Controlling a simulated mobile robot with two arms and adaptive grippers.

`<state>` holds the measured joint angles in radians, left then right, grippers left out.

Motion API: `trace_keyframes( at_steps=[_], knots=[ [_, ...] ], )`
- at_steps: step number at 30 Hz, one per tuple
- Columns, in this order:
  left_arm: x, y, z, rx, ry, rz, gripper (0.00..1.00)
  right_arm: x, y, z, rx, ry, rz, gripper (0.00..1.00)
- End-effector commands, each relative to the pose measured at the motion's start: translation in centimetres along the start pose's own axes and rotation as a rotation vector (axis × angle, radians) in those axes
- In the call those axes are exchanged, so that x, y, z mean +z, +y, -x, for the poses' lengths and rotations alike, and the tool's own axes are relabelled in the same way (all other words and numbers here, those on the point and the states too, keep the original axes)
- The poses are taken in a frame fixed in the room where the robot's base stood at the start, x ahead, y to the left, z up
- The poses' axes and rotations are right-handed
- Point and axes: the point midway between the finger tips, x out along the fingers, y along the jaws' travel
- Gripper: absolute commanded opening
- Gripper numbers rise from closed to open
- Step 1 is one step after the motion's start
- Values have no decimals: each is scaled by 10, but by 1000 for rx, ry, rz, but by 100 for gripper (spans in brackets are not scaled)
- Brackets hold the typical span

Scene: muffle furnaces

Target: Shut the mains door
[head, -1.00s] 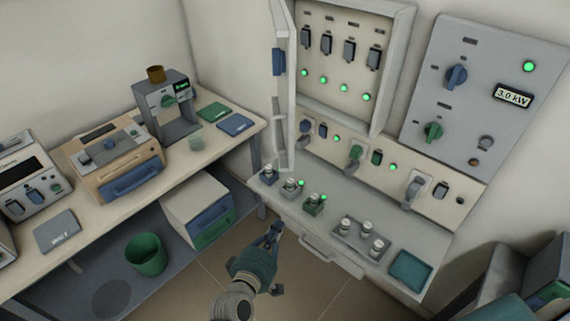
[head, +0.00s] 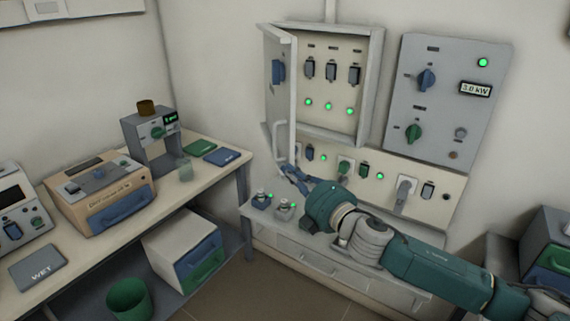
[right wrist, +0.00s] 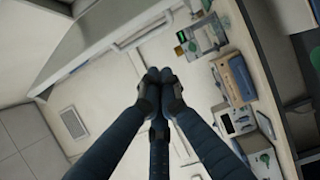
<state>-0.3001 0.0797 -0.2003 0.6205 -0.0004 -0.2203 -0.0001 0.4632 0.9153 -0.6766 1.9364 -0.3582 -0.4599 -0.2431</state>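The mains door (head: 282,85) is the pale door on the left side of the wall cabinet (head: 378,70). It stands open, swung out toward me, so the switches and green lamps inside show. A blue part sits high on the door and a pale bar handle (head: 279,140) sits low on it. My right gripper (head: 284,168) is at the lower end of the door, close under the handle; I cannot tell whether it touches. In the right wrist view its fingers (right wrist: 158,76) meet at the tips, with nothing visible between them. My left gripper is not in view.
Below the cabinet are a socket panel (head: 330,165) and a narrow shelf with small knobbed blocks (head: 261,201). A grey control panel (head: 450,95) is to the right. A bench (head: 150,205) with instruments runs along the left, with a green bin (head: 128,299) below.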

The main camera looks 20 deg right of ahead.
Motion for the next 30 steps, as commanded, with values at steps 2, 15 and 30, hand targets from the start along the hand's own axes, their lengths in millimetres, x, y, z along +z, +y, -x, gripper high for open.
trace_keyframes(
  at_steps=[2, 15, 30],
  knots=[
    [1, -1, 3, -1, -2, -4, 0, 0, 4, -5, 4, 0, 3, 0],
    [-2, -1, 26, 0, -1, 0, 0, 0, 5, -89, 4, -1, 0, 0],
    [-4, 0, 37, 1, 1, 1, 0, 38, 2, -86, 1, 0, 1, 0]
  ],
)
